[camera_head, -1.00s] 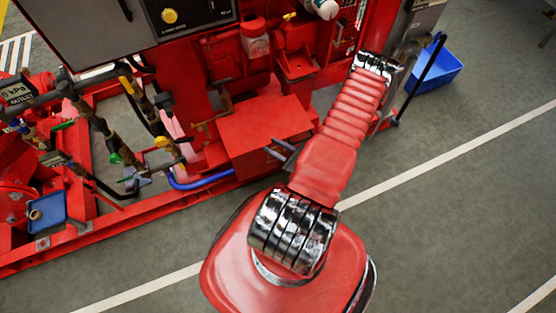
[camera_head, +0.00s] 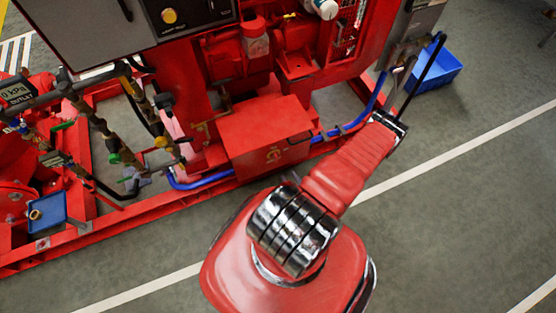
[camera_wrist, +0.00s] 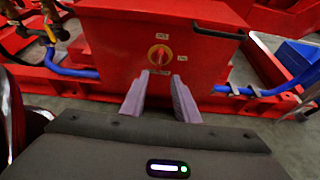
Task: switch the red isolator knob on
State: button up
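The red isolator knob (camera_wrist: 159,56) sits on a yellow round plate on the front of a red box (camera_wrist: 115,50) in the wrist view. Small pale labels show above it, to its right and below it. Its handle looks roughly upright, but it is small and blurred. The box also shows in the head view (camera_head: 262,125), with its front seen steeply from above. My gripper (camera_wrist: 160,80) is open and empty. Its two pale fingers point toward the box, with the knob just beyond and between the tips, apart from them. In the head view my arm mostly hides the gripper.
A blue hose (camera_head: 205,180) runs along the skid past both sides of the box. A black handle (camera_wrist: 218,32) juts near the box's upper right in the wrist view. A blue bin (camera_head: 440,72) stands at upper right. Grey floor in front is clear.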

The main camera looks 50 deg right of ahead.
aim_at(277, 159)
jog(key=shift+w, duration=0.1)
jog(key=shift+x, duration=6.85)
jog(key=shift+r, duration=0.1)
jog(key=shift+c, duration=0.4)
grip_shut()
jog(key=shift+d, duration=0.15)
